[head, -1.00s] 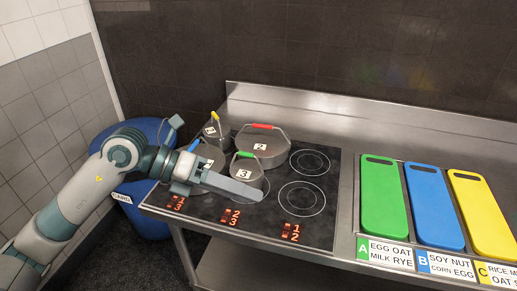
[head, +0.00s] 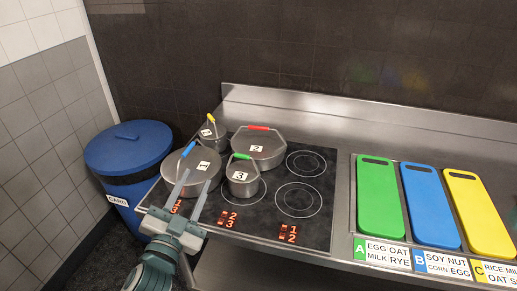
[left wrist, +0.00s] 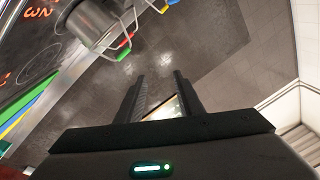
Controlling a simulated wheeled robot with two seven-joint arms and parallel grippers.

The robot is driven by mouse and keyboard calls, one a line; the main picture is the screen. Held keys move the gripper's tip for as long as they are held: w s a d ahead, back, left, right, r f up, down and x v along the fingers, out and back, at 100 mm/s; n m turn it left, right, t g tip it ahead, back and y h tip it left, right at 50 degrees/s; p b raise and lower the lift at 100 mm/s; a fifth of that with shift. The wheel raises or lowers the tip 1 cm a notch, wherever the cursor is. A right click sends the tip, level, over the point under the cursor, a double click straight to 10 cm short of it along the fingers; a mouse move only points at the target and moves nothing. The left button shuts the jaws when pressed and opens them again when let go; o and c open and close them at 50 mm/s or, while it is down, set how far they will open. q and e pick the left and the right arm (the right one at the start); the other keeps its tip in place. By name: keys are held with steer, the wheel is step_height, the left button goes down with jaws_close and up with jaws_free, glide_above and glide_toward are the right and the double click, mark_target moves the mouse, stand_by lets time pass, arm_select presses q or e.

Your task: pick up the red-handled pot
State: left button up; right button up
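The red-handled pot (head: 258,148) stands at the back of the cooktop, a wide grey pot labelled 2 with a red bar handle on top. In the left wrist view a red handle (left wrist: 125,43) shows near the top, beside a green one. My left gripper (head: 191,190) is in front of the blue-handled pot (head: 191,166) at the stove's front left edge. Its two fingers are spread apart with nothing between them. The red-handled pot is behind it and to the right, apart from the fingers. My right gripper is not in view.
The green-handled pot (head: 243,177), labelled 3, stands close in front of the red-handled pot. A yellow-handled pot (head: 208,134) stands at its left. Burners (head: 301,198) at the right are bare. Coloured boards (head: 378,198) lie further right; a blue bin (head: 128,150) stands left.

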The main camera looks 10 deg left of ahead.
arm_select(q)
steer(key=s+a+f+n+g+y, duration=0.15)
steer(key=s+f+g, duration=0.25)
steer(key=f, duration=0.5)
steer(key=s+f+n+g+y, duration=0.1)
steer(key=s+f+n+g, duration=0.2)
steer(key=f, duration=0.6)
steer(key=s+d+f+g+h, duration=0.3)
steer(key=s+f+g, duration=0.5)
steer(key=s+f, duration=0.95)
steer(key=s+d+f+g, duration=0.1)
steer(key=s+f, duration=0.2)
steer(key=f, duration=1)
steer(key=s+f+g, duration=0.2)
steer(key=s+f, duration=0.1)
steer(key=f, duration=1.1)
steer(key=s+a+f+b, duration=0.1)
steer(key=s+a+f, duration=0.1)
steer(key=s+f, duration=1.2)
steer(key=s+y, duration=0.1)
steer(key=s, duration=0.1)
steer(key=shift+s+a+f+g, duration=0.3)
steer(key=shift+a+f, duration=0.05)
steer(key=shift+a, duration=0.05)
steer(key=shift+w+m, duration=0.15)
steer(key=shift+m, duration=0.2)
